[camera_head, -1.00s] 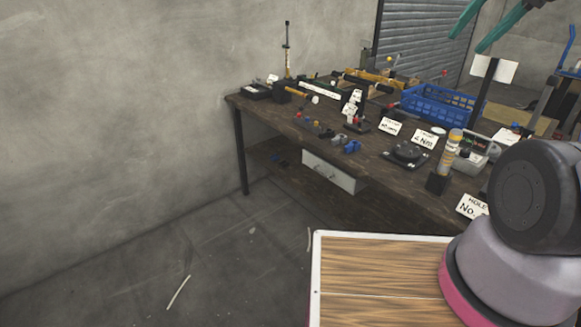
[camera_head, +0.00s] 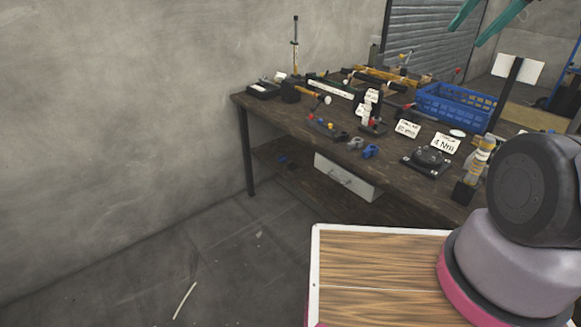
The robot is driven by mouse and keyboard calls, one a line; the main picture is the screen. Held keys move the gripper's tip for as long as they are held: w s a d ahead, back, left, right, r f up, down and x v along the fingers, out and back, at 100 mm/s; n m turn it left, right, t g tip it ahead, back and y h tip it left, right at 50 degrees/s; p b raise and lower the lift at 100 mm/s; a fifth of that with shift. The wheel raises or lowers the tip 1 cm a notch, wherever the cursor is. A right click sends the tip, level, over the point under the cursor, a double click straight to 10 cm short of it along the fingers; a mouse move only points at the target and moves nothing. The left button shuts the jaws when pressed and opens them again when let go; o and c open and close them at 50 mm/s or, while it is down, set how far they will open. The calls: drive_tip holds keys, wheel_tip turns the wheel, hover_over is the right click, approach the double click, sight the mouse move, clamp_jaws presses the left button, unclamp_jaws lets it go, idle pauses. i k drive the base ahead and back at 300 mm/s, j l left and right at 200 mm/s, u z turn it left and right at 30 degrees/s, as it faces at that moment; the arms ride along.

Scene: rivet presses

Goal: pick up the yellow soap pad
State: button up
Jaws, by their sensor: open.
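I cannot make out a yellow soap pad in this view. The dark wooden workbench (camera_head: 290,122) stands against the wall, crowded with small items, and some of its right part is hidden behind my arm. My gripper (camera_head: 464,39) shows only in part at the top right edge, as two teal fingers. They are spread apart with nothing visible between them, and appear above and in front of the bench's far end.
A blue crate (camera_head: 455,117) stands on the bench's right side. A black turntable-like device (camera_head: 428,160), a label card (camera_head: 445,144) and blue clamps (camera_head: 370,151) lie near the front edge. A white drawer (camera_head: 345,178) hangs below. The floor at left (camera_head: 130,270) is mostly clear.

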sight(477, 139)
drive_tip(key=z, duration=0.9)
